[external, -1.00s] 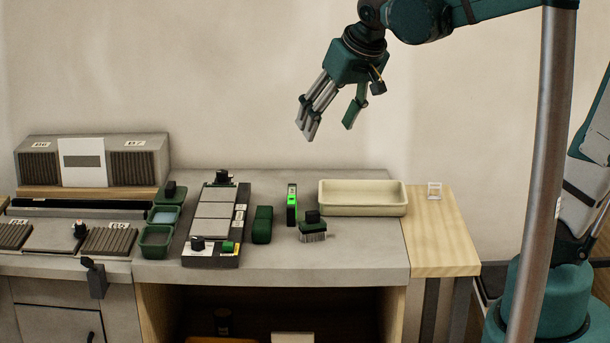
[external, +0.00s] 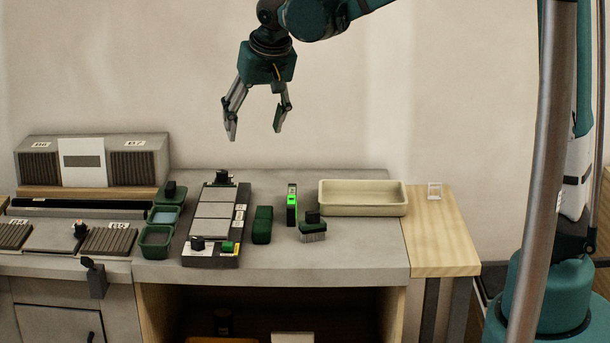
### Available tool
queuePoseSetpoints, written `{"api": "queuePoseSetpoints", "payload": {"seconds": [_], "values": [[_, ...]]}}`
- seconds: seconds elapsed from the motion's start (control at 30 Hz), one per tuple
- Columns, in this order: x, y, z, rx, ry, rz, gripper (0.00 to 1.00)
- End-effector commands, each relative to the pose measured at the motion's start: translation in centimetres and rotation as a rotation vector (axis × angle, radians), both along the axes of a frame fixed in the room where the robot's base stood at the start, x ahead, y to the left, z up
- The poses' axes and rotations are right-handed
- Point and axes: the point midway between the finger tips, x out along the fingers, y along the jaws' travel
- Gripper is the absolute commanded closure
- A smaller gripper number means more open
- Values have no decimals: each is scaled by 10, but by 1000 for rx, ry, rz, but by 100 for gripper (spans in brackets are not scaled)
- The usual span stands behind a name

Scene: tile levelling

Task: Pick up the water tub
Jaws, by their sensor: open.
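Several small dark green tubs stand in a short row on the grey bench, left of the tile fixture. The middle one holds a pale blue surface that looks like water, so I take it as the water tub (external: 164,215). Its rim is open at the top and nothing covers it. My gripper (external: 255,132) is open and empty, fingers pointing down. It hangs high above the bench, to the right of the water tub and well apart from it.
The tile fixture (external: 212,224) with grey tiles stands right of the tubs. A green block (external: 262,225), a device with a green light (external: 292,204), a brush (external: 312,228) and a cream tray (external: 362,198) are farther right. The front tub (external: 155,240) and rear tub (external: 171,193) flank the water tub closely.

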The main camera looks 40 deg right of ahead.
Motion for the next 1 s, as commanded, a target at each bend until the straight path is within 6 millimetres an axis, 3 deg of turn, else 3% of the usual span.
{"api": "queuePoseSetpoints", "payload": {"seconds": [0.57,1.0], "values": [[88,52,-53,-6,30,-134,41],[145,94,-111,-18,41,-243,41]]}}
